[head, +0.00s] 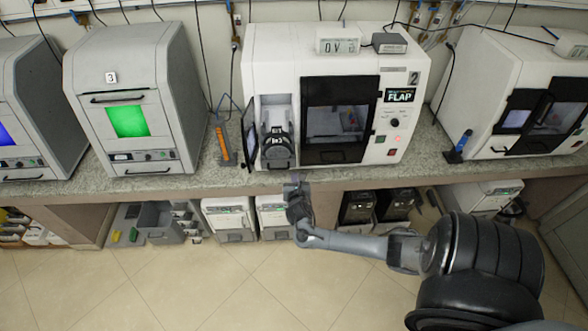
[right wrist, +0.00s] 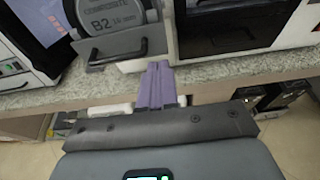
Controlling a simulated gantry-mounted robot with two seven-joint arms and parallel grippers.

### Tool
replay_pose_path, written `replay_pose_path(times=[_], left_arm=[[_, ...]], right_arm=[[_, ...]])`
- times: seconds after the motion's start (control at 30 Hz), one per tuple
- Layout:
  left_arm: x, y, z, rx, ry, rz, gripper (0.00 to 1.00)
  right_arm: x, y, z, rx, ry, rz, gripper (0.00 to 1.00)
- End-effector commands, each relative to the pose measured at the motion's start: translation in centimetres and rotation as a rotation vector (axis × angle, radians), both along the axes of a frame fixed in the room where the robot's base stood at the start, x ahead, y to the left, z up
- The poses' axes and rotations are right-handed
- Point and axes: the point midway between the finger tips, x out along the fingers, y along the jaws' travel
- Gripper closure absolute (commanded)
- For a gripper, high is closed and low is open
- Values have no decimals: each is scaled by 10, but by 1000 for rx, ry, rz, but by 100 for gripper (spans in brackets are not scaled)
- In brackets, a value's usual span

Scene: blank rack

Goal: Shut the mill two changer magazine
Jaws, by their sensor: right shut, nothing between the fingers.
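Mill two is the white machine (head: 262,60) marked "2" on the bench. Its changer magazine (head: 277,150), a grey drawer with a round dark holder, sits out at the front of the left bay. The bay's dark-framed door (head: 250,132) is swung open to the left. In the right wrist view the magazine's grey front (right wrist: 128,66) reads "B2" above and has a black handle (right wrist: 113,54). My right gripper (head: 292,184) is shut and empty, just below and in front of the magazine; its purple fingers (right wrist: 157,85) appear right of the handle. My left gripper is out of view.
Mill two's dark-windowed main door (head: 340,120) is closed. Grey machine "3" (head: 130,70) stands left and another white mill (head: 490,75) right. Orange (head: 222,146) and blue (head: 461,145) upright tools stand on the speckled bench (head: 205,165). Boxes sit below; floor in front is clear.

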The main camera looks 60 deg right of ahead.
Motion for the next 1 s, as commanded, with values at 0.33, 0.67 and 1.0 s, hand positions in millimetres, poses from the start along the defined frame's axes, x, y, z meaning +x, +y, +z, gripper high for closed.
replay_pose_path(times=[0.33, 0.67, 1.0], left_arm=[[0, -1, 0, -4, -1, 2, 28], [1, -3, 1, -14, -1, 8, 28], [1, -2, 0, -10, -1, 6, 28]], right_arm=[[22, -41, -5, 0, -1, -1, 100], [27, -49, -5, 1, -1, 1, 100], [26, -52, -5, 1, -1, -2, 100]])
